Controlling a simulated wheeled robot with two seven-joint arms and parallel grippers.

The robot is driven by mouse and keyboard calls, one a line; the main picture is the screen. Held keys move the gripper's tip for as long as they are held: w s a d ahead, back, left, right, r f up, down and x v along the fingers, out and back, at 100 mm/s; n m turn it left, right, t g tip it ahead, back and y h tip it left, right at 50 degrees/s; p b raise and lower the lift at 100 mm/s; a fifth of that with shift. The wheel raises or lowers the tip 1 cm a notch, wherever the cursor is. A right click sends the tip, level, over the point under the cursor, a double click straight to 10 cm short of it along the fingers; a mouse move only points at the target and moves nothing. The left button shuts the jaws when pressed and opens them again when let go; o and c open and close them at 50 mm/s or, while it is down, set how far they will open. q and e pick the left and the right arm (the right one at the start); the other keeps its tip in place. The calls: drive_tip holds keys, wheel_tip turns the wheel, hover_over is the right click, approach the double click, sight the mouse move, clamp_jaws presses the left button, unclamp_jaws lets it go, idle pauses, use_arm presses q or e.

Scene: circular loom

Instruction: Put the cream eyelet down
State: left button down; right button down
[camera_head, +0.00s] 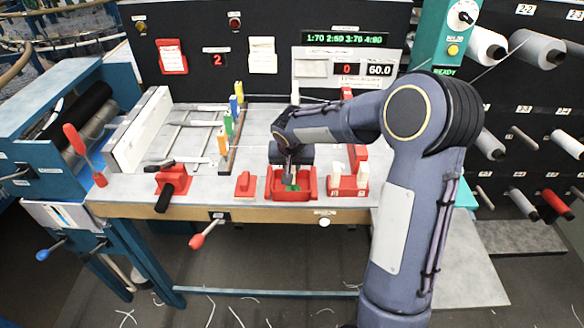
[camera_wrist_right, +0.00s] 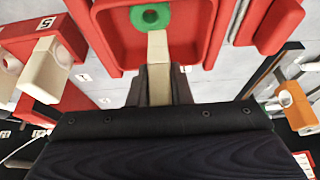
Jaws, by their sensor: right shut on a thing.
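The cream eyelet (camera_wrist_right: 158,68) shows in the right wrist view as a pale bar between the two dark fingers of my right gripper (camera_wrist_right: 160,85), which is shut on it. Its far end reaches over the red tray (camera_wrist_right: 112,58). A green ring (camera_wrist_right: 150,16) shows at that end; I cannot tell whether it is joined to the bar or lies beneath it. In the head view my right gripper (camera_head: 291,172) points down over the red tray (camera_head: 311,184), and a little green shows there. The eyelet is mostly hidden in that view. My left gripper is not in view.
A red holder (camera_head: 348,187) with cream pieces stands right of the tray. A small red block (camera_head: 245,184) stands to the left. A rack with blue, green and orange pieces (camera_head: 229,124) is behind. The table's wooden front edge (camera_head: 270,214) is close to the tray.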

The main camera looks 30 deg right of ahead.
drive_tip(key=shift+s+a+f, duration=0.1)
drive_tip(key=shift+s+f, duration=0.2)
drive_tip(key=shift+f, duration=0.45)
drive_tip(key=c, duration=1.6)
unclamp_jaws()
drive_tip(key=shift+w, duration=0.1)
drive_tip(key=shift+o, duration=1.3)
drive_tip(key=shift+w, duration=0.15)
drive_tip(key=shift+r, duration=0.15)
